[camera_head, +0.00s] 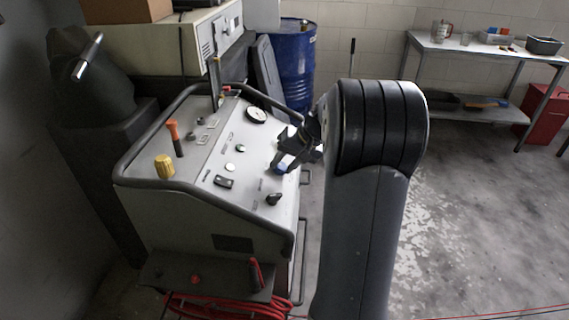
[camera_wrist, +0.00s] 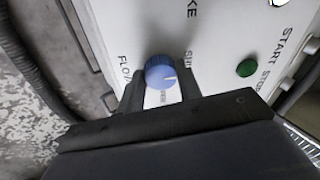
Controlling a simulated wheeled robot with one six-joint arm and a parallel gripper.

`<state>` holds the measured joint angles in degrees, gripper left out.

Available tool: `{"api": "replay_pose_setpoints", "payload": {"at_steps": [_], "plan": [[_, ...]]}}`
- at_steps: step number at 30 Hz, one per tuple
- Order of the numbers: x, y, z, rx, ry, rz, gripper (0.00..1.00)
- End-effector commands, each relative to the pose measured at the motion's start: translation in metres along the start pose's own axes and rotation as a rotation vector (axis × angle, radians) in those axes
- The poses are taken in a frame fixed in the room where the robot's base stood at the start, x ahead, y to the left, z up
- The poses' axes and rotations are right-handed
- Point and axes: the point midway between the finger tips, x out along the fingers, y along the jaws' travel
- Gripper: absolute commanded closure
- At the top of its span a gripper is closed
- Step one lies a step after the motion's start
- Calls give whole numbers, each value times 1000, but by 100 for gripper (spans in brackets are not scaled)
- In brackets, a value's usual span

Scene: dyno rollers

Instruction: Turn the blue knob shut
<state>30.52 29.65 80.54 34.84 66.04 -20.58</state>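In the head view the blue knob (camera_head: 281,169) shows as a small patch at the panel's right edge. My gripper (camera_wrist: 160,80) is at the knob, one dark finger close on each side. Whether the fingers press on it or leave a thin gap, I cannot tell. In the head view my gripper (camera_head: 288,158) partly covers the knob.
The console panel (camera_head: 225,150) also carries a black knob (camera_head: 273,199), a yellow knob (camera_head: 164,167), an orange-topped lever (camera_head: 174,136) and a round gauge (camera_head: 256,115). A green button (camera_wrist: 247,67) is right of the blue knob. A dark rail (camera_head: 200,193) edges the console. Open floor lies right.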

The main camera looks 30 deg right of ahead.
Motion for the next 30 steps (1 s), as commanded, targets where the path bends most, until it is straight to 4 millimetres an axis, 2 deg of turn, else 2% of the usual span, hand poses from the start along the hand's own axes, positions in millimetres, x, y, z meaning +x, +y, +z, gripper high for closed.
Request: {"api": "replay_pose_setpoints", "payload": {"at_steps": [1, 8, 17, 20, 30], "plan": [[0, 0, 0, -1, 1, 0, 63], [0, 0, 0, -1, 0, 0, 45], [-4, 0, 0, 0, 2, 1, 45], [-16, 0, -1, 0, 3, 1, 45], [-83, 0, -1, 1, 4, 1, 45]]}}
